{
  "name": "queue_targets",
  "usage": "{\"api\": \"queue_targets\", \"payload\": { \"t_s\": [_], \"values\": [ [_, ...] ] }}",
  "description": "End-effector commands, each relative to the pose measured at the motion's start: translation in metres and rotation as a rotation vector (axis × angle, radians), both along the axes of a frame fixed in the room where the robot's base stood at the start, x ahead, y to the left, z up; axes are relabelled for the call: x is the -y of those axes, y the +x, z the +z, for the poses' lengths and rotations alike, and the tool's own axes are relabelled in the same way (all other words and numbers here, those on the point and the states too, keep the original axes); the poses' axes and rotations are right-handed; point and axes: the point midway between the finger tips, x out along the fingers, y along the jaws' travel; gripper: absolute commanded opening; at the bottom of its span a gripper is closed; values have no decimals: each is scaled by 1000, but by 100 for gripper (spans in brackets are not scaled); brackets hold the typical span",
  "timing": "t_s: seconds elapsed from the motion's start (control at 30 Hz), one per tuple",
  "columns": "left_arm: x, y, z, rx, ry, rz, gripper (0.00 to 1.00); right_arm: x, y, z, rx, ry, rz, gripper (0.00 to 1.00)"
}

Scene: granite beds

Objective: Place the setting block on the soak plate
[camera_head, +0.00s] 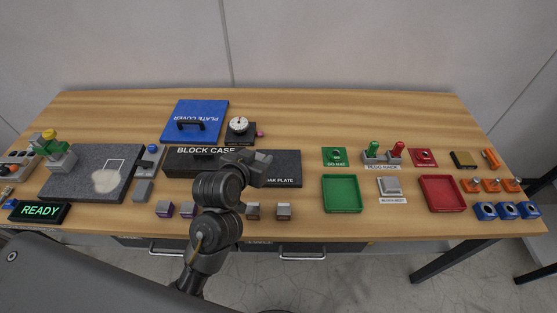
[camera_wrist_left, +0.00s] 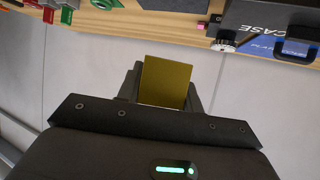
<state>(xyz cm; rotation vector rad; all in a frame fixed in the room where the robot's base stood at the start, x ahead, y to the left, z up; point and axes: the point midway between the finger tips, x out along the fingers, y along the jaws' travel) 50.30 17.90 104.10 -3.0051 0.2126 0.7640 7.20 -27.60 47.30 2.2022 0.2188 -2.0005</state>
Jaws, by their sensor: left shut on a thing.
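My left gripper (camera_head: 262,168) is over the dark soak plate (camera_head: 288,170), whose label is partly covered by my arm. In the left wrist view it is shut on a block with a flat gold face (camera_wrist_left: 165,82), which I take for the setting block. The fingers sit on either side of it. In the head view the block is hidden behind the gripper, so I cannot tell its height above the plate. My right gripper is not in view.
The block case (camera_head: 185,161) adjoins the plate on the left. A blue plate cover (camera_head: 212,112) and a dial gauge (camera_head: 239,127) lie behind. Small grey blocks (camera_head: 284,211) stand in front. A green tray (camera_head: 342,208) and a red tray (camera_head: 458,208) are to the right.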

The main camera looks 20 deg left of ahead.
Motion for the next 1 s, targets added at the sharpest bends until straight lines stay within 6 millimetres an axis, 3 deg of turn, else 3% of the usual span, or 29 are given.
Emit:
{"api": "queue_targets", "payload": {
  "t_s": [0.23,0.4,0.6,0.8,1.0],
  "values": [
    [7,46,-23,0,1,2,0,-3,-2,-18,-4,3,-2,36],
    [15,88,-37,-3,-3,1,0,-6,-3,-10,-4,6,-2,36],
    [21,117,-74,-3,-1,-1,0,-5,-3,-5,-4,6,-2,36],
    [23,131,-91,1,-1,-2,0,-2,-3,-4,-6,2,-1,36],
    [24,134,-94,1,0,-2,0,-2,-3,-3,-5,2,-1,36]
  ]
}}
